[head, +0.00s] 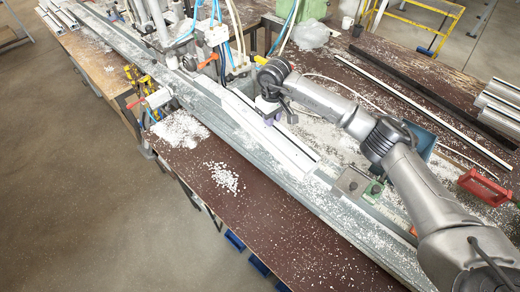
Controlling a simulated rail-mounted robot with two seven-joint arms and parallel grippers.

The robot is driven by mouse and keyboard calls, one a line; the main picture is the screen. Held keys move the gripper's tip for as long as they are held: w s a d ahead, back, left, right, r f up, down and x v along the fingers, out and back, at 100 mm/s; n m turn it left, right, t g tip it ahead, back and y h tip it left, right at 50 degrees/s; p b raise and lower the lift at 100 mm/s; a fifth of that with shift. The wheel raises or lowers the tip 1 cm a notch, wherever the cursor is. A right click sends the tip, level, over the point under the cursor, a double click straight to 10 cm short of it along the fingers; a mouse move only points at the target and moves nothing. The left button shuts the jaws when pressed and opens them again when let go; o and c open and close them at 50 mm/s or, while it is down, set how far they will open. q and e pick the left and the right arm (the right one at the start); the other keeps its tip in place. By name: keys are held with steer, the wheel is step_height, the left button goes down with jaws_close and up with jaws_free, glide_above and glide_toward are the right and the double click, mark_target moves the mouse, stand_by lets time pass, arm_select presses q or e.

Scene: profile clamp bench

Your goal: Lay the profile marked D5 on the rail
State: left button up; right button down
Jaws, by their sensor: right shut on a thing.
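A long white profile (296,154) lies along the grey rail (243,130) in the middle of the bench, or just above it; I cannot tell if it touches. No D5 mark can be read at this size. My right gripper (269,119) points down at the profile and is shut on it, with its fingertips partly hidden by the wrist. My left gripper is not in view.
Clamp hardware with hoses (215,40) stands at the rail's upper left. White chips (180,130) lie on the bench. A red bin (485,187) and a blue bin (420,140) are at the right. More bars (425,110) lie at the back right.

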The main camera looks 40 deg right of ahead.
mark_target(271, 131)
steer(key=shift+s+n, duration=0.25)
steer(key=shift+n, duration=0.05)
steer(key=shift+f, duration=0.2)
steer(key=shift+n, duration=0.3)
steer(key=f, duration=0.6)
steer(key=shift+w, duration=0.2)
steer(key=shift+f, duration=1.85)
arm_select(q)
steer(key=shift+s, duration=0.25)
